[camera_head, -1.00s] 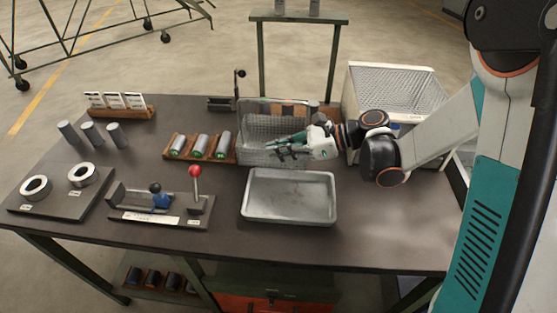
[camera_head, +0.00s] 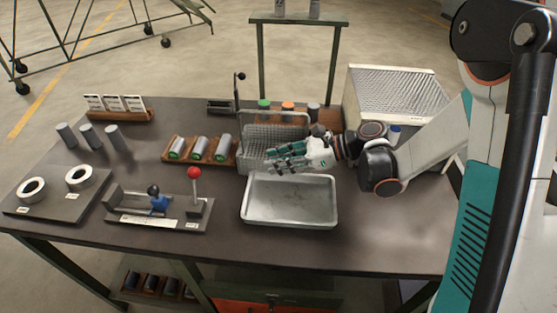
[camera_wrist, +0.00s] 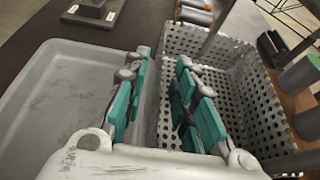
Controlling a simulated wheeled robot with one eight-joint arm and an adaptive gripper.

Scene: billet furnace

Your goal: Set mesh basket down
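The perforated metal mesh basket (camera_head: 262,135) stands on the table behind the shallow grey tray, with its handle arching above it. It also shows in the wrist view (camera_wrist: 245,85), filling the right side, and looks empty. My gripper (camera_head: 272,160) is at the basket's front side, over the tray's back edge. In the wrist view my gripper (camera_wrist: 160,85) has its green-padded fingers apart, with the basket's near wall beside the right fingers. I see nothing held between the pads. The fingers hide part of the basket's front wall.
The grey tray (camera_head: 290,221) lies empty in front. A wooden rack (camera_head: 232,161) with several cylinders is left of the basket, and capped cylinders (camera_head: 288,107) stand behind it. A white mesh-topped box (camera_head: 395,85) is at right. A red-knobbed lever (camera_head: 194,174) is further left.

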